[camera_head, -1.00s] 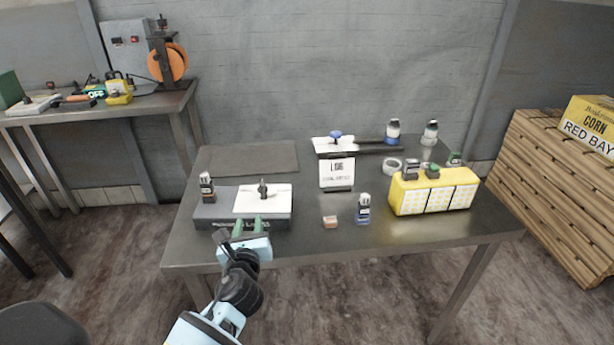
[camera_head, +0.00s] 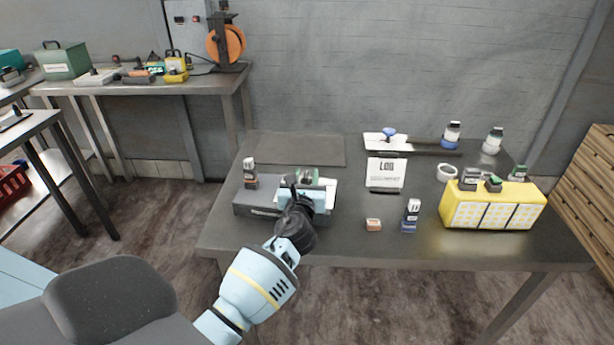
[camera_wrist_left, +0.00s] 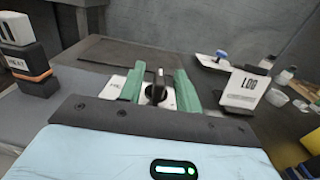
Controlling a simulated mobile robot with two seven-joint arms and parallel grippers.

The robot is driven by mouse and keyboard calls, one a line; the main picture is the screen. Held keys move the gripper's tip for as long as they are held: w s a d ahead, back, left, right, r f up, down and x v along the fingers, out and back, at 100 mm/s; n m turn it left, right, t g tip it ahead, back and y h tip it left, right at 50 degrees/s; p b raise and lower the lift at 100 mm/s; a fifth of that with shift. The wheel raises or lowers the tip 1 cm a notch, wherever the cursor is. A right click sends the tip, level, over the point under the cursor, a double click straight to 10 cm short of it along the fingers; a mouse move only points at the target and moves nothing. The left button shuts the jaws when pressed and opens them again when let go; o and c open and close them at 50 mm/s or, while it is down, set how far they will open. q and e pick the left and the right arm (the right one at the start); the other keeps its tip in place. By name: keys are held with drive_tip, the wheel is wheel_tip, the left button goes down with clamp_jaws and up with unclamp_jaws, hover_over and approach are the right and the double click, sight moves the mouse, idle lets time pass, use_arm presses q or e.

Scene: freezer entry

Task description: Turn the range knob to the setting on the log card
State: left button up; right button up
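The range knob (camera_wrist_left: 157,90) is black and stands on a white plate (camera_wrist_left: 118,88) in the left wrist view. The plate also shows on a dark grey box (camera_head: 252,206) in the head view, where my gripper hides the knob. My left gripper (camera_head: 306,176) is over the plate. In the left wrist view its green fingers (camera_wrist_left: 159,88) are apart, with the knob between them; I cannot tell whether they touch it. The white log card (camera_head: 386,173) stands upright right of the box. Its smaller text is unreadable. My right gripper is out of view.
A pinkish block (camera_head: 373,225), a blue-labelled bottle (camera_head: 410,215) and a yellow case (camera_head: 492,207) stand to the right. A flat dark mat (camera_head: 296,149) lies behind the box.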

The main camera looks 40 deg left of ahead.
use_arm(q)
drive_tip(key=shift+w+a, duration=0.3)
drive_tip(key=shift+w, duration=0.2)
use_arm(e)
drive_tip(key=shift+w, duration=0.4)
use_arm(q)
clamp_jaws()
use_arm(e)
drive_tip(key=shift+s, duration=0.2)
